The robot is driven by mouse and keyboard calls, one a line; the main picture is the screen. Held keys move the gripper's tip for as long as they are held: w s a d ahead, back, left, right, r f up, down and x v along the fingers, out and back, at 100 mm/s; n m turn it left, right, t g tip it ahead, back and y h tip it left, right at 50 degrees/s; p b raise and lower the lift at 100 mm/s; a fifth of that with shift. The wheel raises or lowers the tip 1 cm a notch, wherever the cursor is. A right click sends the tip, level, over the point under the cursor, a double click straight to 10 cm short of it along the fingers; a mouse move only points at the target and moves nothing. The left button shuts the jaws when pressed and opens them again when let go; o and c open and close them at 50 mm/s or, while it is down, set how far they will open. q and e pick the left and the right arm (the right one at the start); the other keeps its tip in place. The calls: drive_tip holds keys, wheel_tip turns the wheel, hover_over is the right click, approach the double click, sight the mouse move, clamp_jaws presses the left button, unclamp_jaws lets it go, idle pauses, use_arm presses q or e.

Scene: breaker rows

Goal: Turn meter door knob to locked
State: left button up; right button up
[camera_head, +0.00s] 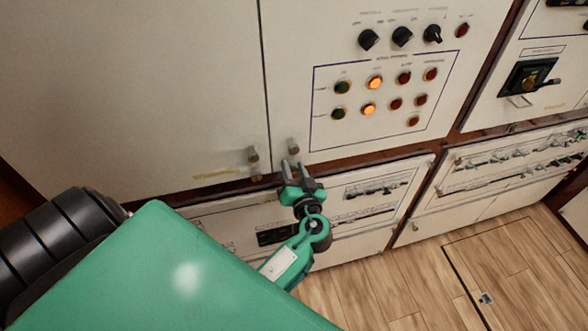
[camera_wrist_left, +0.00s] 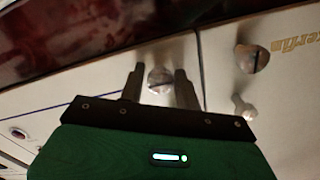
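Two small metal door knobs sit low on the tall cream cabinet doors, one (camera_head: 252,155) left of the seam and one (camera_head: 292,146) right of it. I cannot tell which the task calls the meter door knob. My left gripper (camera_head: 290,169) is just below the right-hand knob, fingers towards the panel. In the left wrist view that round, slotted knob (camera_wrist_left: 160,79) shows between the open fingers of my left gripper (camera_wrist_left: 157,76), with a gap on each side. The other knob (camera_wrist_left: 252,58) is to the right there. My right gripper is out of view.
The right-hand door carries black rotary switches (camera_head: 402,36) and several indicator lamps (camera_head: 375,82) above the gripper. Lower breaker panels (camera_head: 375,188) lie under a brown ledge, close below the gripper. A wooden floor (camera_head: 440,270) is clear at the lower right.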

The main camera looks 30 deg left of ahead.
use_arm(q)
drive_tip(key=c, duration=0.6)
drive_tip(key=shift+o, duration=0.2)
drive_tip(key=shift+m, duration=0.3)
drive_tip(key=m+b, duration=0.1)
drive_tip(key=m, duration=0.1)
drive_tip(key=shift+m, duration=1.3)
drive_tip(key=m, duration=0.2)
drive_tip(key=shift+m, duration=0.3)
drive_tip(key=m+p, duration=0.2)
drive_tip(key=m, duration=0.3)
drive_tip(key=shift+r, duration=0.1)
drive_tip(key=shift+m+p, duration=1.15)
drive_tip(key=shift+m, duration=1.35)
